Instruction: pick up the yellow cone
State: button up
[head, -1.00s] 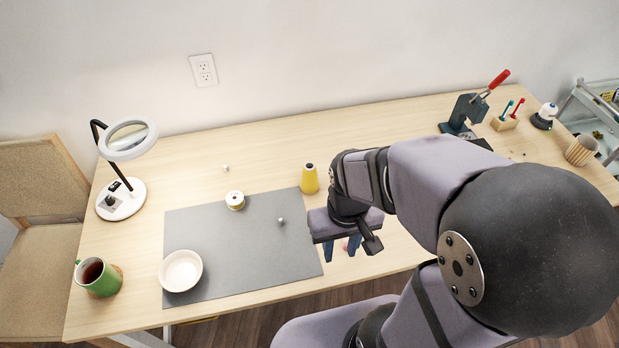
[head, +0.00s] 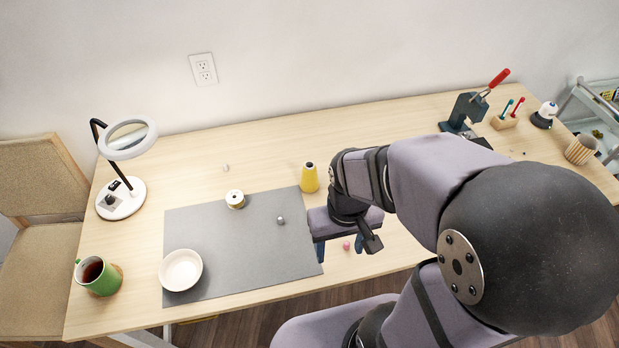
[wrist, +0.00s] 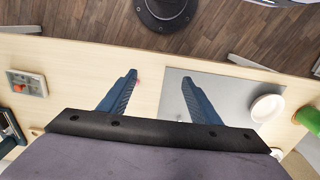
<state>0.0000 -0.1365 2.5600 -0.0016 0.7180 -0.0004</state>
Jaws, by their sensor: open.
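The yellow cone (head: 310,178) stands upright on the wooden table, just beyond the back right corner of the grey mat, with a dark top. My gripper (head: 339,250) is open and empty, above the table by the mat's right edge, nearer the front than the cone and apart from it. In the wrist view its two blue fingers (wrist: 158,90) are spread wide with nothing between them. The cone does not show in the wrist view.
On or near the grey mat (head: 215,265) are a white bowl (head: 181,270), a thread spool (head: 235,199) and a small grey ball (head: 281,220). A pink ball (head: 346,246) lies near my gripper. A green mug (head: 98,277) and lamp (head: 122,199) stand left.

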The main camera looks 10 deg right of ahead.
jog(key=n+t+y+b, duration=0.1)
jog(key=t+b, duration=0.6)
jog(key=t, duration=0.4)
send_near(313, 176)
jog(key=w+f, duration=0.4)
jog(key=f, duration=0.1)
jog(key=shift+w+f, duration=0.25)
jog(key=shift+w, duration=0.15)
jog(key=shift+w+a+t+b, duration=0.15)
jog(key=shift+w+t+b, duration=0.15)
jog(key=shift+w+t, duration=0.45)
jog(key=shift+w+a+r+t+y, duration=0.2)
jog(key=shift+w+t+y, duration=0.1)
jog(key=shift+t, duration=0.15)
jog(key=shift+r+p+x, duration=0.1)
jog(key=shift+p+x, duration=0.35)
jog(key=shift+x, duration=0.95)
jog(key=shift+r+p+x, duration=0.15)
jog(key=shift+p+x, duration=0.3)
jog(key=shift+x, duration=1.85)
jog(key=shift+a, duration=0.1)
jog(key=c, duration=1.1)
